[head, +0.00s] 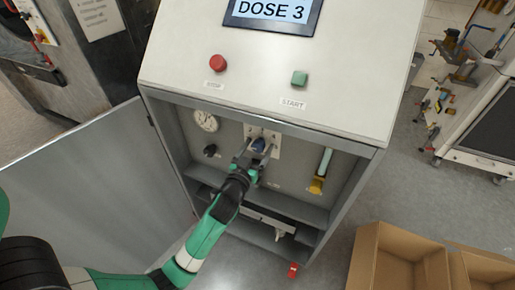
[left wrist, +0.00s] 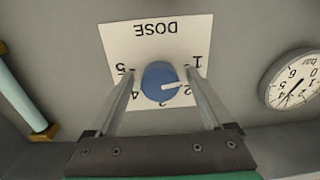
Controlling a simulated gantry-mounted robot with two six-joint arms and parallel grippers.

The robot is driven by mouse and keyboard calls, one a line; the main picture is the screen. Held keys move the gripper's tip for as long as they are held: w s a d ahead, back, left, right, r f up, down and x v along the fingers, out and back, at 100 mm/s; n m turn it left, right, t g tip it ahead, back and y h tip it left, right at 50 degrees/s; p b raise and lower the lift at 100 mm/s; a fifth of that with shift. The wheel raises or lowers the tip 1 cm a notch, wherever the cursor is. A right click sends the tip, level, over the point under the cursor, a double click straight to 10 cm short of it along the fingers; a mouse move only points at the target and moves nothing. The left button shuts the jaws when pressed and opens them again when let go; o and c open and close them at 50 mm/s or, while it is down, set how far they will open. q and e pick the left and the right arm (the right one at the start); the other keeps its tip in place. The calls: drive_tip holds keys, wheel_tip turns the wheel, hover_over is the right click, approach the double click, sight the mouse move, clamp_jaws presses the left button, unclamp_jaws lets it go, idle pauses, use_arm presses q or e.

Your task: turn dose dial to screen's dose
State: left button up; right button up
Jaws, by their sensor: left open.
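The screen (head: 271,11) on the cabinet top reads DOSE 3. The blue dose dial (left wrist: 159,82) sits on a white plate (left wrist: 155,45) marked DOSE, which appears upside down in the left wrist view. The dial's white pointer aims right in that view, close to the 2. The 3 and 4 are partly hidden below the dial. My left gripper (left wrist: 160,76) is open, with one finger on each side of the dial; I cannot tell whether they touch it. In the head view my left gripper (head: 257,147) reaches into the open cabinet and partly covers the dial (head: 258,145).
A pressure gauge (head: 206,120) and a black knob (head: 210,150) are left of the plate. A tube with a yellow end (head: 319,176) is to its right. The open door (head: 95,195) stands at left. A red stop button (head: 218,63) and green start button (head: 299,78) are above.

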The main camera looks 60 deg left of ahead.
use_arm(q)
clamp_jaws()
drive_tip(key=shift+m, duration=0.4)
drive_tip(key=m+p, duration=0.2)
drive_tip(key=m, duration=0.1)
drive_tip(key=shift+r+m, duration=0.1)
drive_tip(key=shift+m, duration=0.3)
drive_tip(key=m+p, duration=0.1)
drive_tip(key=m, duration=0.4)
drive_tip(key=shift+m+p, duration=0.3)
drive_tip(key=shift+p, duration=0.05)
drive_tip(key=m+p, duration=0.1)
drive_tip(key=m, duration=0.4)
drive_tip(key=shift+p, duration=0.4)
drive_tip(key=m+p, duration=0.1)
drive_tip(key=m, duration=0.3)
drive_tip(key=shift+m+t, duration=0.3)
drive_tip(key=shift+m, duration=0.4)
